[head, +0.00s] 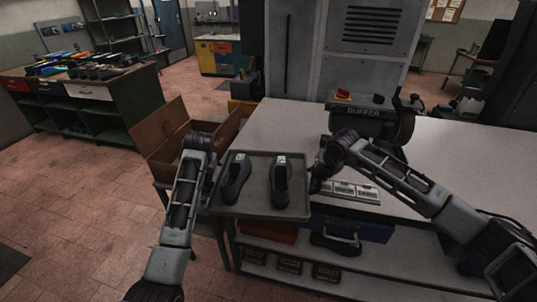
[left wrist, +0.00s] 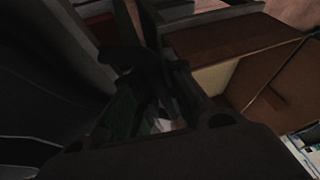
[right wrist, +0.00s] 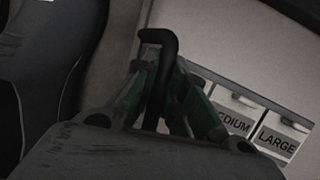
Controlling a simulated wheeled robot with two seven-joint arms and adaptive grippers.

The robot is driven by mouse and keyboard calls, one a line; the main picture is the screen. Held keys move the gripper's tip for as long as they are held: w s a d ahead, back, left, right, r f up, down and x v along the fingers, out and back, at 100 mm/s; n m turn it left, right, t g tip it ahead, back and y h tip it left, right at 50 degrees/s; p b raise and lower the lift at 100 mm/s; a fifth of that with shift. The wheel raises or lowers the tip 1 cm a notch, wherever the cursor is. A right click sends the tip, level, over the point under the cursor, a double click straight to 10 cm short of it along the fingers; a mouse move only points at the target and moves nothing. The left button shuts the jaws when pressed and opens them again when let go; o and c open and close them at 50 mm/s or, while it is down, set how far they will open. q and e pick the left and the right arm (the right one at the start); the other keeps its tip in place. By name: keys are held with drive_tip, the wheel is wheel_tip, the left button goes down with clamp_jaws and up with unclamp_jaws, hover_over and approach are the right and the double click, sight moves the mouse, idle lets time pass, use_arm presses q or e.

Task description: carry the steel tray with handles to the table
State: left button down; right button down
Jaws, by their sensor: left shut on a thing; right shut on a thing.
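The steel tray (head: 259,196) is grey and shallow, with two dark shoes, a left one (head: 235,180) and a right one (head: 281,182), lying in it. It looks about level at the table's (head: 285,122) near left corner, its left part past the edge. I cannot tell whether it touches the tabletop. My left gripper (head: 210,180) is shut on the tray's left handle, a dark shape in the left wrist view (left wrist: 145,68). My right gripper (head: 319,178) is shut on the right handle, a black bar between the fingers in the right wrist view (right wrist: 159,72).
An open cardboard box (head: 187,135) stands left of the tray. A buffer machine (head: 362,117) sits behind on the table. Labelled size cards (head: 355,191) lie right of the tray. A blue case (head: 350,224) is on the shelf below. Bare tabletop lies behind the tray.

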use_arm(q)
drive_tip(key=shift+f+b, duration=0.3)
use_arm(e)
drive_tip(key=shift+f, duration=0.3)
use_arm(q)
drive_tip(key=c, duration=1.5)
unclamp_jaws()
drive_tip(key=shift+s, duration=0.1)
use_arm(e)
drive_tip(key=c, duration=1.5)
unclamp_jaws()
drive_tip(key=shift+s, duration=0.1)
use_arm(q)
drive_tip(key=shift+v, duration=4)
use_arm(e)
drive_tip(key=shift+v, duration=3.95)
